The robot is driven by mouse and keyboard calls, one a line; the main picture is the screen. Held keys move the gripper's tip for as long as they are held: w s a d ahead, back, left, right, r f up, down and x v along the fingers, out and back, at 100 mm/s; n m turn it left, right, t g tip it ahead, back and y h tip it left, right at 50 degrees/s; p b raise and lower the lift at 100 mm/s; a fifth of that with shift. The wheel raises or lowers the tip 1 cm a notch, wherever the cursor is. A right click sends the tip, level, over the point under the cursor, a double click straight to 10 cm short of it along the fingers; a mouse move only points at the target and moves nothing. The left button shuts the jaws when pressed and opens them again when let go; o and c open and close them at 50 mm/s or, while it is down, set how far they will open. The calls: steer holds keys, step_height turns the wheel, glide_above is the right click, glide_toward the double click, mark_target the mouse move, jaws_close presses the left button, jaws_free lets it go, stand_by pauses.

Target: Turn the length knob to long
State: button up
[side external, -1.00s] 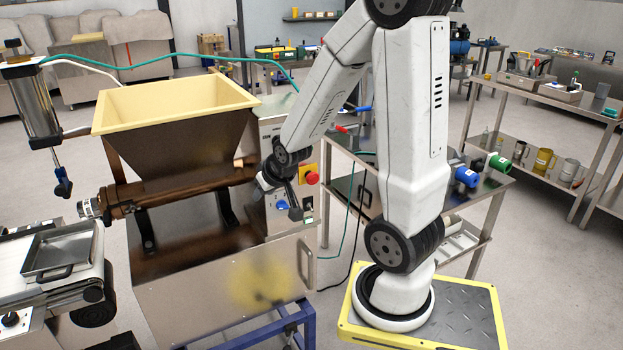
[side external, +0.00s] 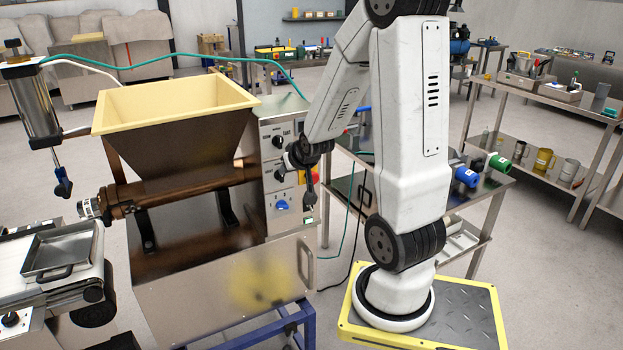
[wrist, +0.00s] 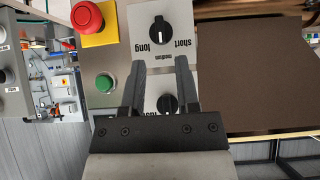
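In the side view my gripper (side external: 310,195) hangs in front of the panel's right side, apart from the knob.
A second black knob (wrist: 167,103) shows between my fingers, its label partly hidden. A red emergency stop (wrist: 87,18) on yellow and a green button (wrist: 105,84) are beside the plates. A blue knob (side external: 282,205) is lower on the panel. A hopper (side external: 180,130) stands left.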

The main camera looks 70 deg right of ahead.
steer(key=x, duration=0.6)
jaws_close()
stand_by(0.4)
steer(key=shift+s+d+m+t+y, duration=0.2)
steer(key=shift+m+t+y, duration=0.45)
steer(key=shift+t, duration=0.25)
steer(key=m+t+y, duration=0.2)
steer(key=shift+s+d+f+t, duration=0.15)
steer(key=shift+s+d+t, duration=0.05)
steer(key=shift+t, duration=0.1)
jaws_free()
steer(key=shift+w+a, duration=0.1)
